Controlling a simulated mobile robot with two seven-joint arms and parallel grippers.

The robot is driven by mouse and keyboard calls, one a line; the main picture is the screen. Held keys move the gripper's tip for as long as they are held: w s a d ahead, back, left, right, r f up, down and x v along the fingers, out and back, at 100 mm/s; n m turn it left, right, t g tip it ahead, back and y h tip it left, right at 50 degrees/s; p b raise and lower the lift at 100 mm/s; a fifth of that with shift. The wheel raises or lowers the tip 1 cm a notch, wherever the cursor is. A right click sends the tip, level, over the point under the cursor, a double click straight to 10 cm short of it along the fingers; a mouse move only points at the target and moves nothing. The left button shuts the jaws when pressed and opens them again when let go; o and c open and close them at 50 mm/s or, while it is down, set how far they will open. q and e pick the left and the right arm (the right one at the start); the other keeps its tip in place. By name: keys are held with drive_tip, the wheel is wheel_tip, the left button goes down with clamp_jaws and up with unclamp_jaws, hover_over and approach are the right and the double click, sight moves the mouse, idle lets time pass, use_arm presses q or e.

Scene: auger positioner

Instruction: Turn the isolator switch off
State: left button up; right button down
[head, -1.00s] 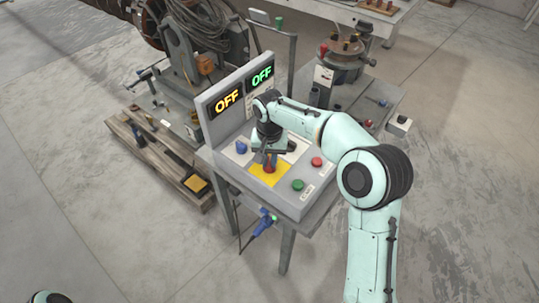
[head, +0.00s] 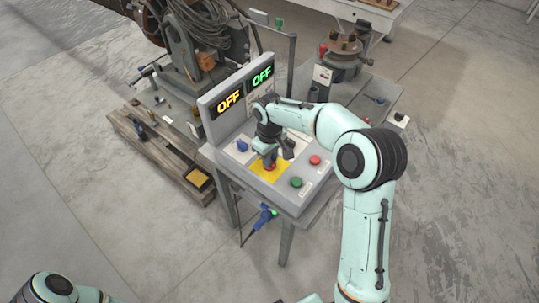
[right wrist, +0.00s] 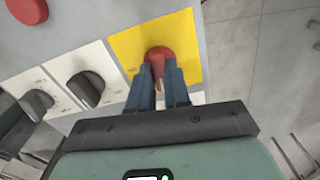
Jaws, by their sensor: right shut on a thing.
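The isolator switch is a red rotary knob (right wrist: 158,58) on a yellow plate (right wrist: 183,36) of the grey control box. In the head view the knob (head: 270,165) is partly covered by my right gripper (head: 268,158). In the right wrist view my right gripper (right wrist: 159,84) is shut on the knob, one finger on each side of its handle. The two display panels on the box both read OFF, one in yellow (head: 229,101) and one in green (head: 262,77). My left gripper is out of the picture; only part of my left arm shows at the lower left.
Two black knobs (right wrist: 86,88) (right wrist: 38,103) sit on white plates beside the yellow one. A wooden pallet (head: 160,158) lies left of the stand.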

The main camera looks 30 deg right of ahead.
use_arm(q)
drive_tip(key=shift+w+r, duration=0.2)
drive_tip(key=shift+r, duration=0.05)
use_arm(e)
drive_tip(key=shift+n, duration=0.7)
drive_tip(key=c, duration=1.1)
unclamp_jaws()
drive_tip(key=shift+r, duration=0.1)
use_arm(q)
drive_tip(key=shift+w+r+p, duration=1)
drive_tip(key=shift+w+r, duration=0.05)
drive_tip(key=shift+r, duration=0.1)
use_arm(e)
wheel_tip(320, 180, up, 13)
drive_tip(key=shift+r, duration=0.1)
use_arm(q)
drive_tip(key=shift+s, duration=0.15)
use_arm(e)
drive_tip(key=shift+s, duration=0.1)
